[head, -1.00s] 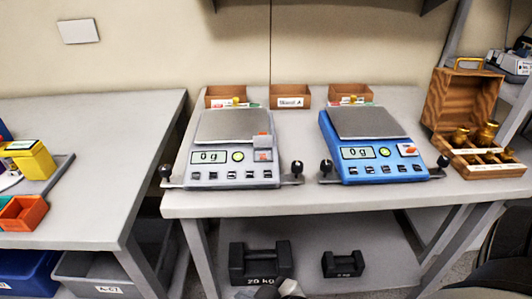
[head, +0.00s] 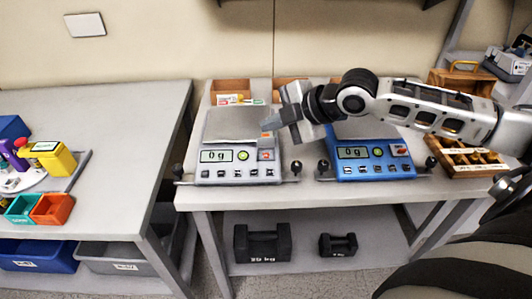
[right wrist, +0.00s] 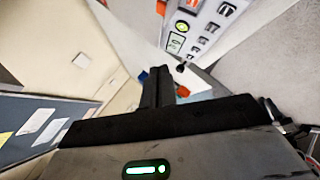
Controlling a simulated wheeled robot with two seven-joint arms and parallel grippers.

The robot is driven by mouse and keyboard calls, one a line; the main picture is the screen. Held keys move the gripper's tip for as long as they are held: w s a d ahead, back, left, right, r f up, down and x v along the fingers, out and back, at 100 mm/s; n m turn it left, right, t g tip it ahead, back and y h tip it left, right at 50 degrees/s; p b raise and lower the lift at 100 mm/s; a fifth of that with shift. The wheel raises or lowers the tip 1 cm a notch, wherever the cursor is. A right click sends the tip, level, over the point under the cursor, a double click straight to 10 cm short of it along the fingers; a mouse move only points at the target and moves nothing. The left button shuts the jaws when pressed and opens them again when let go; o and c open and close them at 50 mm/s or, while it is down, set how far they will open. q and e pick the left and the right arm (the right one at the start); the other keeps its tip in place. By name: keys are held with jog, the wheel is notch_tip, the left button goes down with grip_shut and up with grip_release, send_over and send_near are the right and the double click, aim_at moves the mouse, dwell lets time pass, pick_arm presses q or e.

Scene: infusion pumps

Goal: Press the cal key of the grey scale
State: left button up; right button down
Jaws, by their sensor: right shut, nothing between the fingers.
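The grey scale (head: 212,178) stands on the bench with its display (head: 215,156) reading 0 g. It has a green round mark, a row of small dark keys (head: 237,174) along its front, and an orange-marked block at its right. The key labels are too small to read. My right gripper (head: 268,122) is shut and empty, over the right side of the grey scale's pan (head: 228,122), apart from the keys. In the right wrist view, the shut fingers (right wrist: 159,72) show beside a scale's keys and display (right wrist: 195,30). My left gripper is out of view.
A blue scale (head: 372,170), also at 0 g, stands to the right, partly behind my right arm. Dark knobs (head: 297,167) stick up beside the scales. Small brown boxes (head: 230,87) line the back, and a wooden weight case (head: 465,85) stands right.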

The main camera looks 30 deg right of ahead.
aim_at(258, 152)
jog(key=shift+f, duration=0.1)
